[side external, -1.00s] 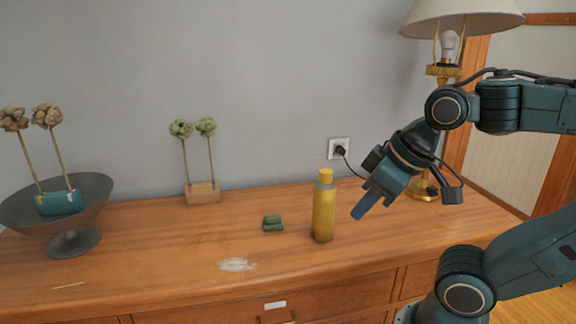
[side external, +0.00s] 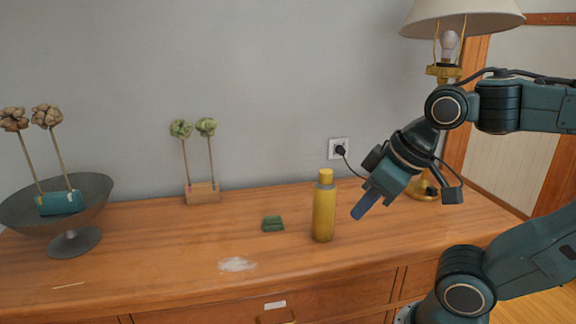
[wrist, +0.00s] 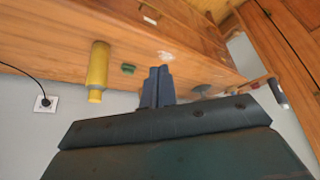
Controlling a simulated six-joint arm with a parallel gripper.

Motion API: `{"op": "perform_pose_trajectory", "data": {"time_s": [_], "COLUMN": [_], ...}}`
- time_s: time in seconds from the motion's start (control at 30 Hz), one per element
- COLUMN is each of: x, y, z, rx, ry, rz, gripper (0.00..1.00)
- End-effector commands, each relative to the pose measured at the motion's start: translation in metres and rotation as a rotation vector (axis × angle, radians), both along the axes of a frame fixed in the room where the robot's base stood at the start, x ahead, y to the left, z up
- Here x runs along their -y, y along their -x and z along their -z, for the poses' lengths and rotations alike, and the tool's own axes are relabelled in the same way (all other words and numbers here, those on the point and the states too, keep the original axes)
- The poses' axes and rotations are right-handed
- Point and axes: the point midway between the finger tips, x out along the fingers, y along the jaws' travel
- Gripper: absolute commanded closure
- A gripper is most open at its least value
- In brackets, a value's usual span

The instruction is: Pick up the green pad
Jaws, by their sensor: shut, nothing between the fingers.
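The green pad (side external: 272,223) is a small dark green block lying on the wooden dresser top, left of the yellow bottle. It also shows in the wrist view (wrist: 128,69), to the left of my fingers. My gripper (side external: 360,212) is in the air to the right of the bottle, tilted down to the left. Its blue fingers (wrist: 158,78) are together with nothing between them. They are well apart from the pad, with the bottle standing between them in the side view.
The yellow bottle (side external: 323,208) stands upright beside the pad. A wooden block with two green flowers (side external: 202,192) stands at the back. A dark bowl (side external: 92,190) holds a teal block (side external: 58,203) with brown flowers. A lamp (side external: 460,18) stands at right.

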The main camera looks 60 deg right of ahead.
Motion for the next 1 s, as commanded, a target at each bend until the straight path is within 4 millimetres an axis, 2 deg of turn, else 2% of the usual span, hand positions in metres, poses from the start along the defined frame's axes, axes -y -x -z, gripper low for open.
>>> {"op": "perform_pose_trajectory", "data": {"time_s": [0.07,0.3,0.4,0.77,1.0], "x": [0.0,0.0,0.0,0.0,0.002], "y": [0.0,0.0,0.0,-0.002,-0.022], "z": [0.0,0.0,0.0,-0.001,-0.008], "rx": [0.0,0.0,0.0,-0.002,-0.024], "ry": [0.0,0.0,0.0,0.002,0.02], "rz": [0.0,0.0,0.0,-0.004,-0.044], "gripper": [0.98,0.51,0.35,0.35,0.35]}}
